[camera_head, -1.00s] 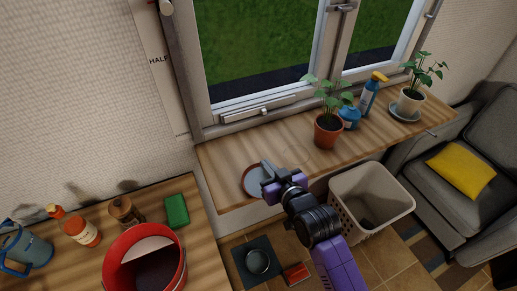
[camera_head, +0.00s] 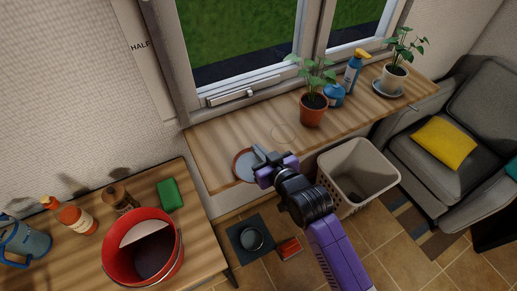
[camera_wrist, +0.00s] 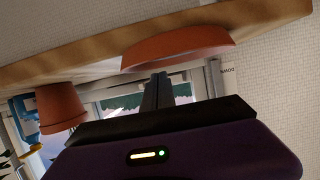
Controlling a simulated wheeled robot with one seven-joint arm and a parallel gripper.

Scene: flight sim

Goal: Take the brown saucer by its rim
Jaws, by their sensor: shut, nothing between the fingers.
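The brown saucer (camera_head: 242,167) lies on the left end of the wooden window sill. Its rim looks reddish brown and its inside greyish in the head view. In the wrist view the saucer (camera_wrist: 178,46) shows terracotta and edge-on, just beyond the fingertips. My gripper (camera_head: 260,155) is at the saucer's right side and hides part of it. In the wrist view the fingers (camera_wrist: 155,88) are together, with nothing between them. Their tips appear close to the rim; I cannot tell whether they touch it.
A beige basket (camera_head: 358,172) stands below. A red bucket (camera_head: 143,250) is on the left table. The sill between saucer and plant is clear.

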